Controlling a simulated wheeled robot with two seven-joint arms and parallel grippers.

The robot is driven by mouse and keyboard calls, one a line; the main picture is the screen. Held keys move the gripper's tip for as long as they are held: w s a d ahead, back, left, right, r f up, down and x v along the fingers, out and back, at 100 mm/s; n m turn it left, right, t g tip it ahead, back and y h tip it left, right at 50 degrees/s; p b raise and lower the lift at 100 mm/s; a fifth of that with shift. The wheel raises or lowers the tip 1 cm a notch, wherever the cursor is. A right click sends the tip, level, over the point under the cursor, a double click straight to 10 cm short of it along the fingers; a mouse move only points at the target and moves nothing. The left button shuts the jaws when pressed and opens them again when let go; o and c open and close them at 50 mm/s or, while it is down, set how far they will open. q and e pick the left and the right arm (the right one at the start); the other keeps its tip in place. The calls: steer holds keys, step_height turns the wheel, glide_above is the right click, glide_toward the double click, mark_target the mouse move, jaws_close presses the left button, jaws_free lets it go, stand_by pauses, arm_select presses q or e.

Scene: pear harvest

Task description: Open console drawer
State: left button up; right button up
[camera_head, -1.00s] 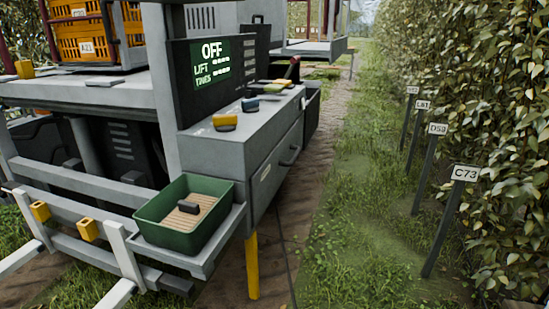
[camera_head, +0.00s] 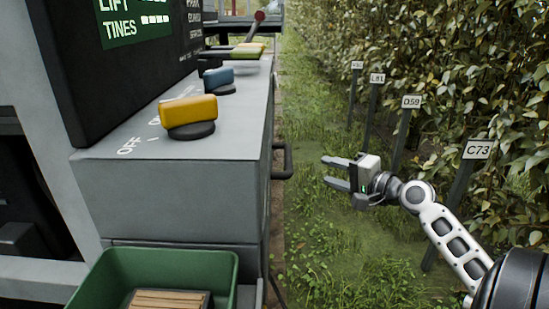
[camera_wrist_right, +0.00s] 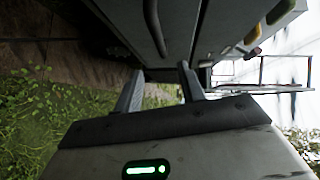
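The grey console (camera_head: 185,205) fills the left of the head view. The dark drawer handle (camera_head: 283,160) sticks out from its right side; the drawer front is seen almost edge-on there. My right gripper (camera_head: 336,173) is to the right of the handle, over the grass, with its fingers pointing left toward the console. It is open and empty, with a clear gap to the handle. In the right wrist view the two fingers (camera_wrist_right: 160,85) stand apart, and a dark curved bar, seemingly the handle (camera_wrist_right: 153,27), shows beyond them. My left gripper is not in view.
A yellow knob (camera_head: 188,112) and a blue knob (camera_head: 217,80) stand on the console top below a dark screen (camera_head: 133,25). A green tray (camera_head: 221,282) sits in front. Signposts such as C73 (camera_head: 477,150) line the hedge at right. Grass lies between.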

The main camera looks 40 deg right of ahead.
mark_target(288, 155)
steer(key=w, duration=0.4)
steer(key=w+f+b, duration=0.1)
steer(key=w, duration=0.3)
steer(key=w+a+f, duration=0.1)
steer(key=w, duration=0.4)
steer(key=shift+w, duration=0.1)
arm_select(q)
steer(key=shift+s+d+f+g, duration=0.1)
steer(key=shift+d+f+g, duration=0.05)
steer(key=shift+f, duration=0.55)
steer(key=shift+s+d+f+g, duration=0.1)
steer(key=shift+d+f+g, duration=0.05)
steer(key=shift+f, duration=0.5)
arm_select(e)
steer(key=shift+w+a, duration=0.1)
steer(key=shift+w, duration=0.4)
jaws_close()
